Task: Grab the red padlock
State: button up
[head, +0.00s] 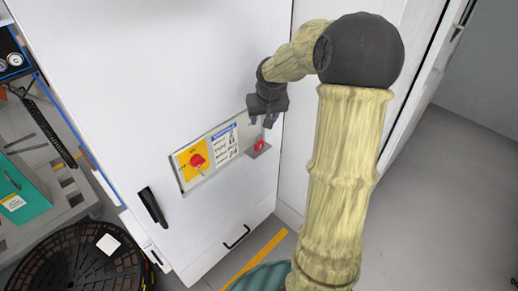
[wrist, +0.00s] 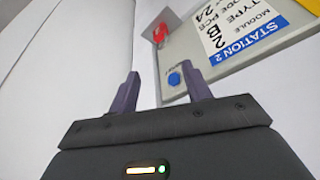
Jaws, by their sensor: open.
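The red padlock (head: 259,145) sits on a small grey holder at the right end of a panel on the white cabinet. It also shows in the wrist view (wrist: 160,34), at the top, beyond my fingers. My gripper (head: 264,119) is in front of the cabinet, just above the padlock in the head view. In the wrist view its two fingers (wrist: 158,92) are apart with nothing between them. The gripper and the padlock are apart.
The panel (head: 211,176) carries a red knob on a yellow plate (head: 193,160) and a Station 2 label (wrist: 232,28). A blue button (wrist: 174,79) lies near the fingers. A black handle (head: 153,207) and a black basket (head: 75,262) are at lower left.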

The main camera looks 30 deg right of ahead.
jog(key=shift+f, duration=0.1)
jog(key=b, duration=0.1)
send_over(259, 143)
jog(key=s, duration=0.2)
jog(key=f, duration=1.1)
jog(key=shift+s+a, duration=0.15)
jog(key=shift+a, duration=0.1)
jog(key=shift+f, duration=0.1)
jog(key=x, duration=0.5)
jog(key=shift+c, duration=0.2)
jog(key=c, duration=0.7)
